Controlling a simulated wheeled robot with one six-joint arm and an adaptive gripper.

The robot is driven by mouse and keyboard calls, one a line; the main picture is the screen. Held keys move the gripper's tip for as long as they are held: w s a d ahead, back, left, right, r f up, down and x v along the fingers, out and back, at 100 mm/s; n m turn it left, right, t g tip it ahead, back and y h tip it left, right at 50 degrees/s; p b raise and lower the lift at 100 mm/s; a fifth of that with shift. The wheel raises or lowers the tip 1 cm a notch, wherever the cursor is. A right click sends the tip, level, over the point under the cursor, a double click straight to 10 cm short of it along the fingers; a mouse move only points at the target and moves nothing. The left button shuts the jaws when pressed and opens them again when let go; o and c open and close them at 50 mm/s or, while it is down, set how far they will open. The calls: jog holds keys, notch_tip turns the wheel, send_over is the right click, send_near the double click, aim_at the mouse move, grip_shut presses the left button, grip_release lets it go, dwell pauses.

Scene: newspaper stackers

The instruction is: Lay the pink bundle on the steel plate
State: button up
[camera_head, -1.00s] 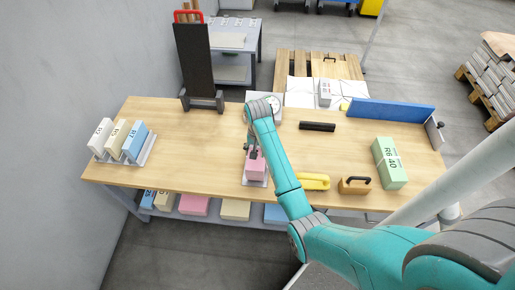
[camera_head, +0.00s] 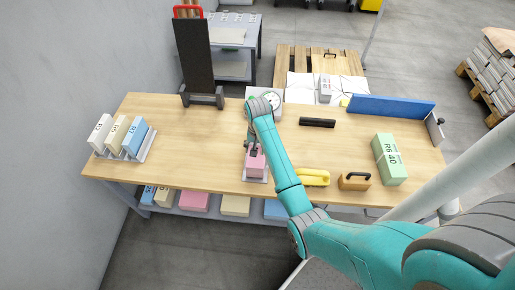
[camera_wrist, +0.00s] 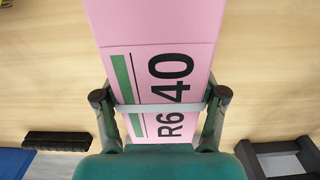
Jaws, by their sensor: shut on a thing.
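The pink bundle (camera_head: 257,164) is at the front middle of the wooden table, at the end of my arm. My gripper (camera_head: 254,149) is shut on it. In the wrist view my gripper (camera_wrist: 160,108) has one finger on each side of the pink bundle (camera_wrist: 155,35), which is marked "R6 40" and has a pale strap across it. The steel plate (camera_head: 247,177) shows as a light grey edge around and below the bundle. I cannot tell whether the bundle touches the plate.
A yellow handled thing (camera_head: 313,178), a wooden block with a black handle (camera_head: 354,181) and a green bundle (camera_head: 389,160) stand to the right. A rack of bundles (camera_head: 145,150) is at the left. A tall dark stand (camera_head: 194,60) is behind. The left-middle tabletop is clear.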

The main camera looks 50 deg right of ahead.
jog(key=shift+f, duration=0.3)
jog(key=o, duration=1.8)
jog(key=shift+c, duration=0.2)
jog(key=shift+o, duration=0.7)
jog(key=shift+f, duration=0.1)
jog(key=shift+r, duration=3.8)
